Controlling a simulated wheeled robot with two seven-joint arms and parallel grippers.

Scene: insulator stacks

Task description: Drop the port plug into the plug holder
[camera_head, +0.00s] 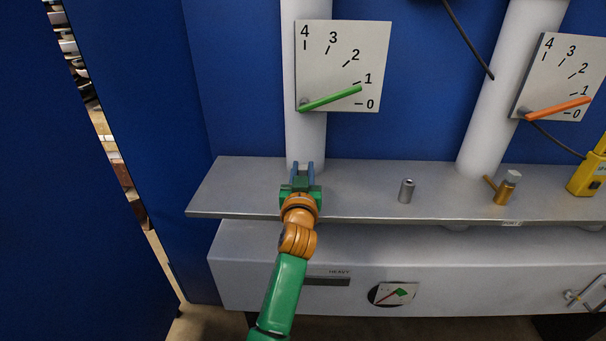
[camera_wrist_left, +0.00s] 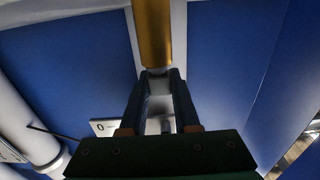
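My left gripper (camera_head: 303,167) is above the shelf, in front of the left white pipe. Its two fingers are spaced apart. In the left wrist view the fingertips (camera_wrist_left: 160,74) lie on either side of the small grey end of a gold cylinder (camera_wrist_left: 153,35); this grey end may be the port plug (camera_wrist_left: 157,72). I cannot tell whether the fingers press on it. In the head view the gripper hides this spot. A small silver cylinder (camera_head: 406,191), possibly the plug holder, stands upright on the shelf right of the gripper. My right gripper is not in view.
The grey shelf (camera_head: 360,205) is bare between gripper and silver cylinder. A brass fitting with a grey cap (camera_head: 505,190) stands by the right pipe (camera_head: 498,95). A yellow device (camera_head: 588,176) is at the far right. Gauge plates (camera_head: 350,65) hang above.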

